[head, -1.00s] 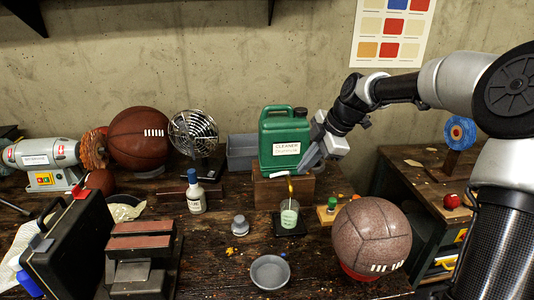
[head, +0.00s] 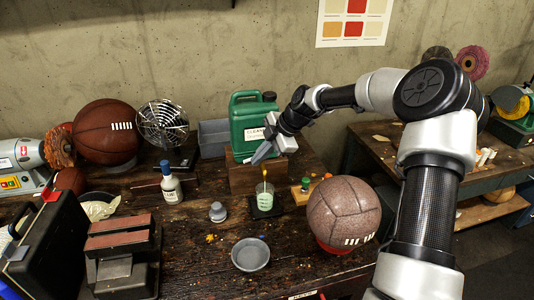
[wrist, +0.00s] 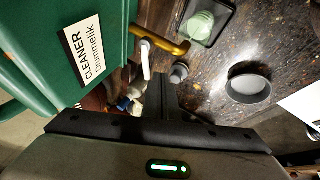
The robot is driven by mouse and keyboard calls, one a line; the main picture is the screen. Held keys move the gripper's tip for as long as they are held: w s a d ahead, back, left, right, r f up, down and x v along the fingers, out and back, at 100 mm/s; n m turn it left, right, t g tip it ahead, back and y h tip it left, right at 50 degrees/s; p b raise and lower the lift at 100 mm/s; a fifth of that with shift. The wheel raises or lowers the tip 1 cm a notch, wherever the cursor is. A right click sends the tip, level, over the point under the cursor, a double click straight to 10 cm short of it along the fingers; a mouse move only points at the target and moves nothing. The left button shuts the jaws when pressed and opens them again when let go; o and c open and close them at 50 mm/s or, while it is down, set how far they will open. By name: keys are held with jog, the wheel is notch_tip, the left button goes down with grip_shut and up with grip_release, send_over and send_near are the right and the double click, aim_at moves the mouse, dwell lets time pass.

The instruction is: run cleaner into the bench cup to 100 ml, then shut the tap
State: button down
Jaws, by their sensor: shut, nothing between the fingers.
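The green cleaner jug (head: 246,112) stands on a wooden block (head: 230,177); its label fills the left of the wrist view (wrist: 83,50). The brass tap (head: 264,172) sticks out from its front, with a white part (wrist: 146,62) hanging by the brass pipe (wrist: 165,44). The clear bench cup (head: 264,201) stands on a dark square pad (head: 280,206) below the tap, holding pale green liquid. My gripper (head: 262,155) is shut and empty, just in front of the jug above the tap.
A brown ball (head: 344,212) stands close on the right, by a small block with a green-topped piece (head: 304,186). A white bottle (head: 171,186) stands left.

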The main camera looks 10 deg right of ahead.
jog(key=shift+w+a+f, duration=0.15)
jog(key=shift+w+a, duration=0.1)
jog(key=shift+w, duration=0.45)
jog(key=shift+f, duration=0.1)
jog(key=m+b, duration=0.1)
jog(key=b, duration=0.1)
jog(key=a+m+t+b, duration=0.1)
jog(key=b, duration=0.1)
jog(key=shift+w+a+m+h, duration=0.15)
jog(key=shift+w+m+h, duration=0.15)
jog(key=shift+w+h, duration=0.1)
